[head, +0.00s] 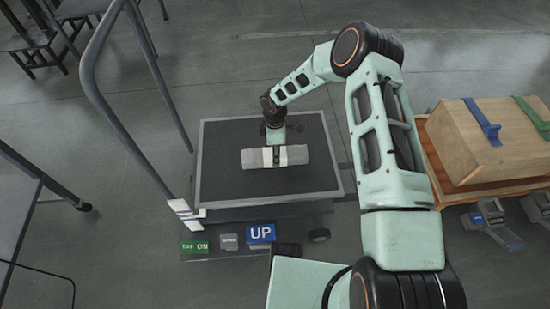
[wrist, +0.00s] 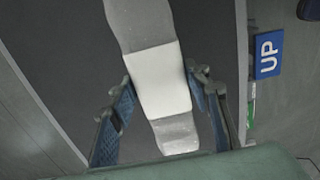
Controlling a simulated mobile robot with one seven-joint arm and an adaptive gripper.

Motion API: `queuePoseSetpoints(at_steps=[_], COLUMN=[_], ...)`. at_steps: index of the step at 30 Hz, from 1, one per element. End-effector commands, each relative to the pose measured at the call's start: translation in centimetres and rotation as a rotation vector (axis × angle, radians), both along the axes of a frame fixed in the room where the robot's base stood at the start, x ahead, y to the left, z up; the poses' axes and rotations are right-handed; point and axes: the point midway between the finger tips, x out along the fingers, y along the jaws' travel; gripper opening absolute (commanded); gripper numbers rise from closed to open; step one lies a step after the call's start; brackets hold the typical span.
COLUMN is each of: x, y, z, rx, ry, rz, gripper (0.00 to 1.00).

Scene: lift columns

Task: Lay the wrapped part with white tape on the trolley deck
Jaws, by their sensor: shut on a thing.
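The wrapped part (head: 296,157) is a long grey bundle with a white tape band around its middle. In the head view it lies crosswise over the dark trolley deck (head: 225,185); I cannot tell whether it touches the deck. My gripper (head: 276,155) is above it, shut on its taped middle. In the wrist view the white tape of the wrapped part (wrist: 158,80) sits between the two blue-padded fingers of my gripper (wrist: 160,95). The bundle's two ends stick out past the fingers. The deck (wrist: 75,75) shows dark beneath.
A grey push handle (head: 110,110) rises at the trolley's left. A blue UP plate (head: 261,233) and a green switch label (head: 195,247) are at its front. A wooden box (head: 470,150) on an orange pallet stands right. The deck around the part is bare.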

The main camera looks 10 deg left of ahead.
Motion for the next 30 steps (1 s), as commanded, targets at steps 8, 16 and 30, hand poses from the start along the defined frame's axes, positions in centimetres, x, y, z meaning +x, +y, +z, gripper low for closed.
queuePoseSetpoints(at_steps=[8,16,30], x=[0.3,0.3,0.2], y=[0.1,0.1,0.0], z=[-3.4,-3.4,-3.6], rx=[0.000,0.000,-0.001], ry=[0.000,-0.001,0.001], rz=[0.000,0.000,0.000], gripper=[0.00,0.00,0.62])
